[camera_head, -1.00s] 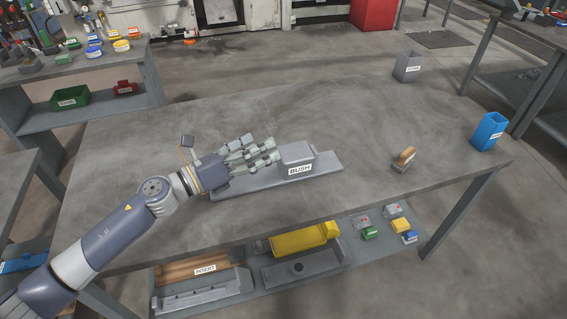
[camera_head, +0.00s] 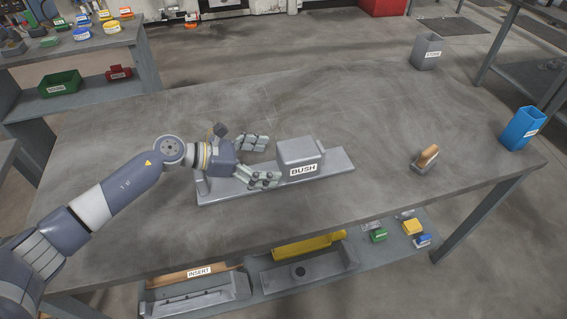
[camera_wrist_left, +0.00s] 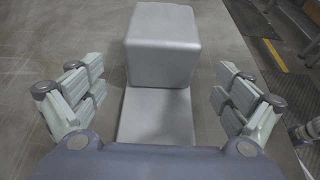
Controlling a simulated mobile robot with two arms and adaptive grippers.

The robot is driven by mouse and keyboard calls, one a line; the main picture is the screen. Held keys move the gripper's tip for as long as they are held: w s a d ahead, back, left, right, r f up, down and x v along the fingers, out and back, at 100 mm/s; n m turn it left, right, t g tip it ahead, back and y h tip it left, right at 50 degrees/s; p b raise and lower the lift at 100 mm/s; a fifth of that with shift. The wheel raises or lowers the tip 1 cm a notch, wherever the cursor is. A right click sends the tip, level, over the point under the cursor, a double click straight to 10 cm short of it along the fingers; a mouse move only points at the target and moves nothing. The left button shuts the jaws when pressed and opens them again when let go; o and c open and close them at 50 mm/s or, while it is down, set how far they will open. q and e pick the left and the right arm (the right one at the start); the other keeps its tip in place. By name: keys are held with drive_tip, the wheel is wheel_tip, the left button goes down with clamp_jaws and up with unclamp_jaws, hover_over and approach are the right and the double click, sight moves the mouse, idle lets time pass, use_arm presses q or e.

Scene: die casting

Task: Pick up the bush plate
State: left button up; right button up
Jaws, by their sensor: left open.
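The bush plate (camera_head: 335,165) is a long grey plate with a raised block and a white BUSH label, lying on the grey table. In the left wrist view its block (camera_wrist_left: 162,45) and flat part (camera_wrist_left: 155,118) lie between the fingers. My left gripper (camera_head: 262,161) is open over the left part of the plate. One finger is on the far side and one on the near side, just left of the block. In the left wrist view, the left gripper (camera_wrist_left: 158,92) shows gaps on both sides of the plate.
A brush with a wooden handle (camera_head: 428,156) lies to the right on the table (camera_head: 370,110). A grey bin (camera_head: 427,50) and a blue bin (camera_head: 521,128) stand at the table's right side. A shelf below holds an INSERT part (camera_head: 195,296) and a yellow part (camera_head: 309,246).

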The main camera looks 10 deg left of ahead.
sight(279, 160)
use_arm(q)
drive_tip(key=x, duration=0.2)
drive_tip(key=shift+d, duration=0.3)
drive_tip(key=shift+p+x, duration=0.35)
drive_tip(key=shift+x, duration=0.8)
drive_tip(key=shift+w+d+f, duration=0.15)
drive_tip(key=shift+w+f, duration=0.05)
drive_tip(key=shift+c, duration=0.9)
drive_tip(key=c, duration=1.8)
drive_tip(key=shift+r, duration=0.2)
drive_tip(key=shift+c, duration=0.7)
use_arm(e)
drive_tip(key=w, duration=0.1)
drive_tip(key=w+r, duration=0.1)
drive_tip(key=shift+w+a, duration=0.1)
drive_tip(key=shift+w, duration=0.3)
